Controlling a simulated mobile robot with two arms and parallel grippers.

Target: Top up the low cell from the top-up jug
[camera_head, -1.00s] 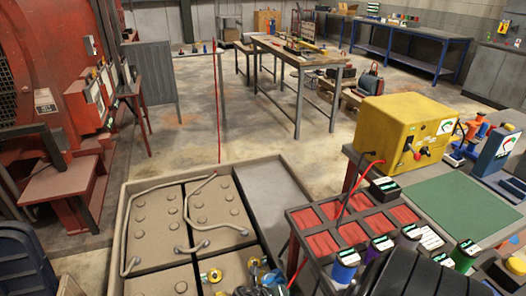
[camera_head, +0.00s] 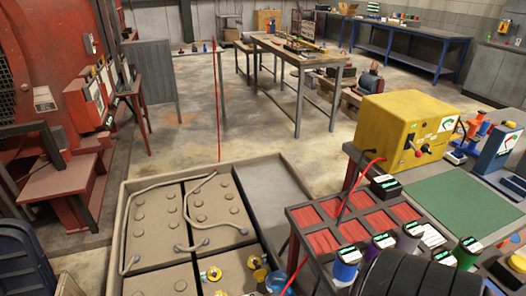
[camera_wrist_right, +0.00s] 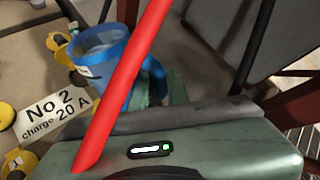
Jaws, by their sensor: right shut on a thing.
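The blue top-up jug (camera_wrist_right: 118,66) is in the right wrist view with its open mouth and rim showing. It is beside my right gripper (camera_wrist_right: 155,88), which is shut on it; the fingers are partly hidden by the gripper body. In the head view only part of the jug (camera_head: 277,283) shows at the bottom edge, by the near cells. Yellow caps (camera_head: 214,274) are on the near cells, and more (camera_head: 257,268) lie close to the jug. Which cell is low I cannot tell. My left gripper is out of view.
A red lead (camera_wrist_right: 130,75) crosses close in front of the right wrist camera. Right of the tray are a red rack (camera_head: 322,240) with bottles and a yellow charger box (camera_head: 405,125). The tray's far right part is empty.

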